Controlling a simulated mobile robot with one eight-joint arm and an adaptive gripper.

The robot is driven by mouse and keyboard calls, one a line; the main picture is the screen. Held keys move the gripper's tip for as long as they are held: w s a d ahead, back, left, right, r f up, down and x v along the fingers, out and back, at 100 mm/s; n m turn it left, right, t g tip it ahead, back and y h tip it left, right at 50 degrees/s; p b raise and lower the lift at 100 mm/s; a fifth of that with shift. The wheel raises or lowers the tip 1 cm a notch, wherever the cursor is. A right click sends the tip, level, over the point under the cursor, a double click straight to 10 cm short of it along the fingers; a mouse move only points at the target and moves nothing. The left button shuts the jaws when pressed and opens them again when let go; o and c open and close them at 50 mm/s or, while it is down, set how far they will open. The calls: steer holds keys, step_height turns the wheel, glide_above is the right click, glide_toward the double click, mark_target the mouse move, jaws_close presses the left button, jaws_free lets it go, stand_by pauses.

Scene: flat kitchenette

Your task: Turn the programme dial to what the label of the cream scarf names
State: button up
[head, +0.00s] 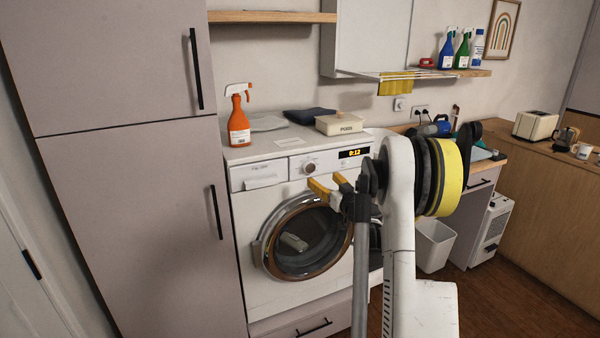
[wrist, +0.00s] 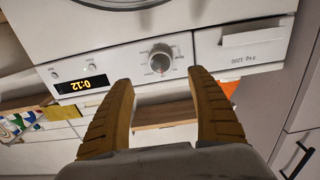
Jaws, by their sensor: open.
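The white washing machine (head: 262,215) has a round programme dial (head: 310,167) on its front panel, left of a lit display (head: 354,153) reading 0:12. In the upside-down wrist view, the dial (wrist: 160,62) shows between and just beyond my fingertips, apart from them. My gripper (head: 329,185) is open and empty in front of the panel, a little below the dial in the head view. Its yellow fingers (wrist: 160,79) are spread wide. I cannot pick out the cream scarf or its label. A pale item (head: 294,242) behind the door glass is too unclear to name.
On the washer top are an orange spray bottle (head: 239,120), folded grey cloth (head: 268,122), dark folded cloth (head: 309,115) and a cream box (head: 339,124). A tall cabinet (head: 140,200) stands close at left. A white bin (head: 434,245) is at right.

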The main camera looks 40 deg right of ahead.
mark_target(310, 168)
steer(key=b+x, duration=0.2)
steer(key=x, duration=0.8)
steer(key=shift+w, duration=0.1)
steer(key=c, duration=1.2)
